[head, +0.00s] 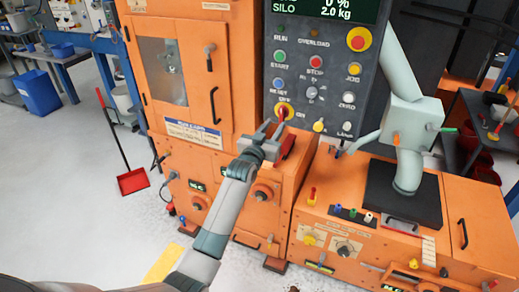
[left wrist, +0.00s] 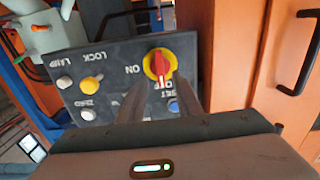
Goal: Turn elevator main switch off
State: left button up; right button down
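The main switch (head: 284,110) is a red handle on a round yellow plate, low on the left of the grey control panel. In the left wrist view the switch (left wrist: 158,66) appears upside down, its red handle running roughly up and down the picture. ON is printed beside it; a label just below is partly hidden. My left gripper (head: 270,130) is in front of the switch. In the left wrist view its fingers (left wrist: 157,92) are apart, with the red handle between their tips; contact cannot be told. My right gripper is not in view.
The control panel (head: 322,75) carries several other buttons and knobs close to the switch. An orange cabinet door with a handle (head: 213,105) stands left of it. A pale green pipe unit (head: 408,125) stands right. A red dustpan (head: 132,181) lies on the open floor at left.

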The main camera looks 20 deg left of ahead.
pick_arm(q)
jog(key=s+b, duration=0.2)
jog(key=s, duration=0.9)
jog(key=shift+s+a, duration=0.2)
jog(key=shift+s, duration=0.2)
jog(key=shift+f, duration=0.1)
jog(key=s+d+f+g, duration=0.1)
jog(key=s+f+g, duration=0.2)
jog(key=f, duration=1.4)
jog(key=s+d+f+g, duration=0.1)
jog(key=s+f+g, duration=0.25)
jog(key=f, duration=1.25)
jog(key=s+f+g, duration=0.2)
jog(key=s+f, duration=0.7)
jog(key=f, duration=0.5)
jog(key=s+f+m+g, duration=0.1)
jog(key=s+f+g, duration=0.2)
jog(key=s+f, duration=0.8)
jog(key=s+f+g, duration=0.1)
jog(key=s+f, duration=0.3)
jog(key=s, duration=0.8)
jog(key=s+a+f+g, duration=0.1)
jog(key=s+f, duration=0.4)
jog(key=s, duration=0.8)
jog(key=s+f+m+g, duration=0.1)
jog(key=s+f+g, duration=0.2)
jog(key=s, duration=1)
jog(key=shift+a+f+y, duration=0.2)
jog(key=shift+f+y, duration=0.1)
jog(key=shift+f, duration=0.55)
